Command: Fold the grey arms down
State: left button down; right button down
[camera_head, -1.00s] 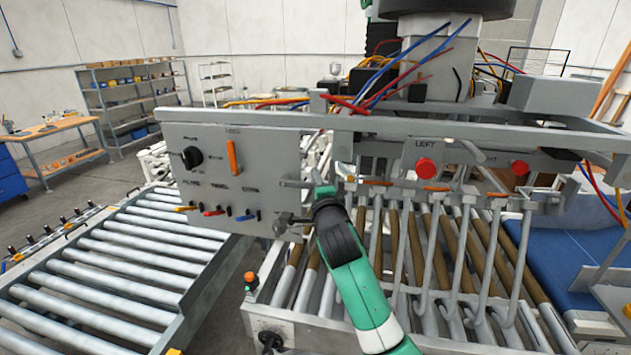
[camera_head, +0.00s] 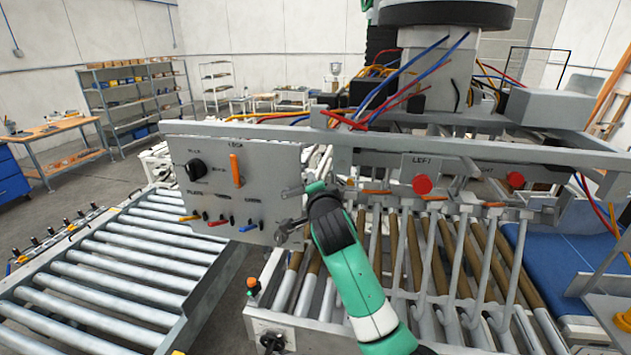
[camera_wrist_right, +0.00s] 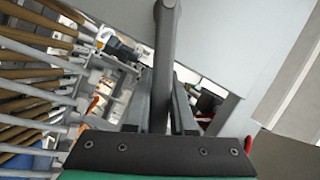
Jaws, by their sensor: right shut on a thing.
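Several grey arms (camera_head: 485,265) hang from the frame's cross beam in the head view. They slant down over the brown and grey rollers, with hooked lower ends. A grey lever (camera_head: 285,229) sits at the lower right of the grey control panel (camera_head: 225,170). My right gripper (camera_head: 298,190) is at the panel's right edge, partly hidden by its own black wrist. In the right wrist view, a long grey bar (camera_wrist_right: 165,60) with a rounded far end runs between the dark fingers (camera_wrist_right: 168,115), which are shut on it. My left gripper is in neither view.
The panel carries a black knob (camera_head: 196,169), an orange handle (camera_head: 236,170) and small coloured levers. Red buttons (camera_head: 422,184) sit on the beam. Loose cables (camera_head: 400,85) hang above. A roller conveyor (camera_head: 110,260) stands at left, a blue belt (camera_head: 545,245) at right.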

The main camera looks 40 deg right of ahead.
jog(key=shift+w+a+r+n+g+p, duration=0.2)
jog(key=shift+r+n+p, duration=0.25)
jog(key=shift+p, duration=0.3)
jog(key=shift+w+a+r+n+g+p, duration=0.1)
jog(key=shift+r+n+g+p, duration=0.25)
jog(key=shift+n+p, duration=0.3)
jog(key=c, duration=0.8)
grip_release()
jog(key=shift+o, duration=0.2)
